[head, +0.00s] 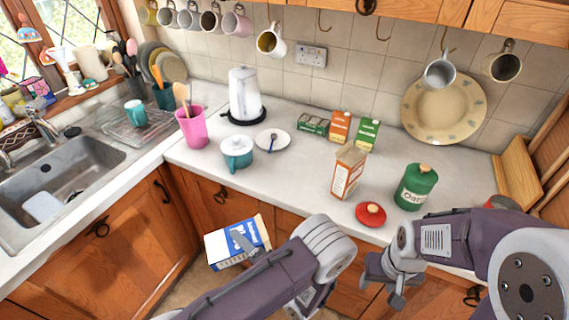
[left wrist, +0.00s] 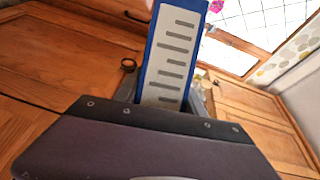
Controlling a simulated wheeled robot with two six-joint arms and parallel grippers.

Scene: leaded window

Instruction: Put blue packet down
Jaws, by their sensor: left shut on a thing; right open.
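The blue packet (head: 226,250), blue and white, is held in front of the lower cupboards, below the worktop's front edge. My left gripper (head: 243,242) is shut on it, with a grey finger across its face. In the left wrist view the packet (left wrist: 172,55) stands up between the fingers and shows a white side with grey bars and blue edges. My right gripper (head: 388,280) is open and empty in front of the worktop edge at the lower right.
The worktop (head: 290,180) has clear room near its front, left of an open orange-and-white carton (head: 347,172). A red lid (head: 370,214) and green oats tin (head: 416,187) stand to the right.

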